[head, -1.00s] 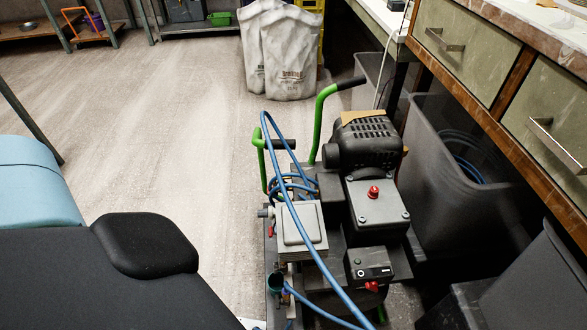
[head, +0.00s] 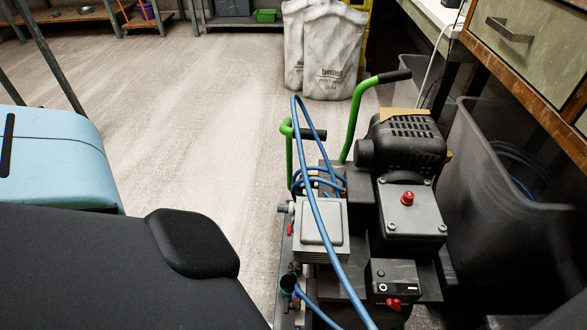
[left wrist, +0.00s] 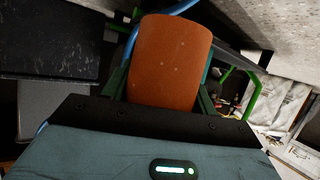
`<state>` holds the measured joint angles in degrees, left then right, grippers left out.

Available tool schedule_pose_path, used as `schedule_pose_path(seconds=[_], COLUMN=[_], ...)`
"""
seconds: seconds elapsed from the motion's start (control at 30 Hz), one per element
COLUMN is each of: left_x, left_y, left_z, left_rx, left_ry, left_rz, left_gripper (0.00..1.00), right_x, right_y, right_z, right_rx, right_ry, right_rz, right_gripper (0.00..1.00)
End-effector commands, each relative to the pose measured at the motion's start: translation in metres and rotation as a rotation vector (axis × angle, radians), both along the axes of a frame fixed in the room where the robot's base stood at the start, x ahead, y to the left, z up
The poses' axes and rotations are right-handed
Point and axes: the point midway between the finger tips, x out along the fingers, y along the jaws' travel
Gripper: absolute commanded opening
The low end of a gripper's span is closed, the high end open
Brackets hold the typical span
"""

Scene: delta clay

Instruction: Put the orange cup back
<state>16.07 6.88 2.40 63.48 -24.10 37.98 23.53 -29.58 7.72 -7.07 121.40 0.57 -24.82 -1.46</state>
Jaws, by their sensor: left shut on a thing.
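The orange cup (left wrist: 168,62) shows in the left wrist view, in the upper middle, close to the camera. My left gripper (left wrist: 165,88) is shut on it, with a finger at each side of the cup. The fingertips are partly hidden behind the cup. The cup and the left gripper do not show in the head view. My right gripper is in neither view.
A compressor cart (head: 410,150) with green handles and a looping blue hose (head: 325,225) stands in front. Grey bins (head: 500,180) and a drawer bench (head: 520,40) line the right. White sacks (head: 330,50) stand behind. The floor (head: 180,120) at left centre is clear.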

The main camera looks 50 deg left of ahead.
Motion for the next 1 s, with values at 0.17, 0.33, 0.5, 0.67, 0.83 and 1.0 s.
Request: schedule_pose_path(seconds=[0.17, 0.33, 0.5, 0.67, 0.83, 1.0], left_x=[0.040, 0.062, 0.067, 0.071, 0.092, 0.105], left_y=[-0.010, -0.016, -0.017, -0.018, -0.023, -0.026], left_z=[-0.001, -0.001, 0.000, 0.000, 0.000, -0.013], left_rx=[-0.002, -0.001, 0.000, 0.000, -0.002, -0.002], left_ry=[-0.003, 0.000, 0.001, 0.000, -0.003, 0.004], left_rz=[0.000, 0.000, -0.001, 0.000, 0.000, 0.002], left_gripper=[0.32, 0.32, 0.32, 0.32, 0.32, 0.32], right_x=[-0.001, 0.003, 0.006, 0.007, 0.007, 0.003], right_y=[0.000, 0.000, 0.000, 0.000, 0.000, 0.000], right_z=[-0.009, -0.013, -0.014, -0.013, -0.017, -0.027], right_rx=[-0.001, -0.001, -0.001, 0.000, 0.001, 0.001], right_ry=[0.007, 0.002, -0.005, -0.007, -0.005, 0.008], right_rz=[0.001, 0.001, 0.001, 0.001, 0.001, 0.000], right_gripper=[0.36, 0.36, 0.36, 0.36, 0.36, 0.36])
